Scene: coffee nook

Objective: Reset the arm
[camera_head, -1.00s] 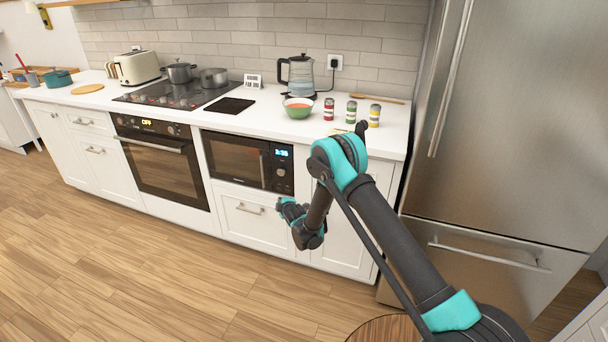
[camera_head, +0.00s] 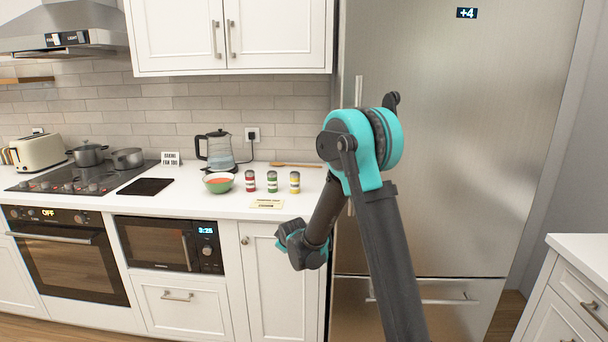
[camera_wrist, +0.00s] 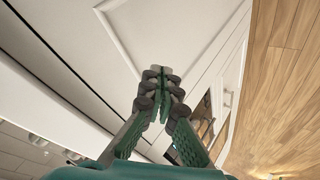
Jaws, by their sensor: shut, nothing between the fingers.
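My arm is folded in front of the counter and fridge in the head view, its elbow raised and its forearm hanging down. My gripper (camera_head: 288,236) is at the lower end of the forearm, in front of the white cabinet door right of the microwave. In the wrist view my gripper (camera_wrist: 161,100) has its two green-padded fingers together at the tips, with nothing between them. White cabinet fronts lie beyond the fingers there.
A microwave (camera_head: 165,245) and oven sit below. A steel fridge (camera_head: 450,150) stands behind my arm. Another white counter (camera_head: 590,260) is at right.

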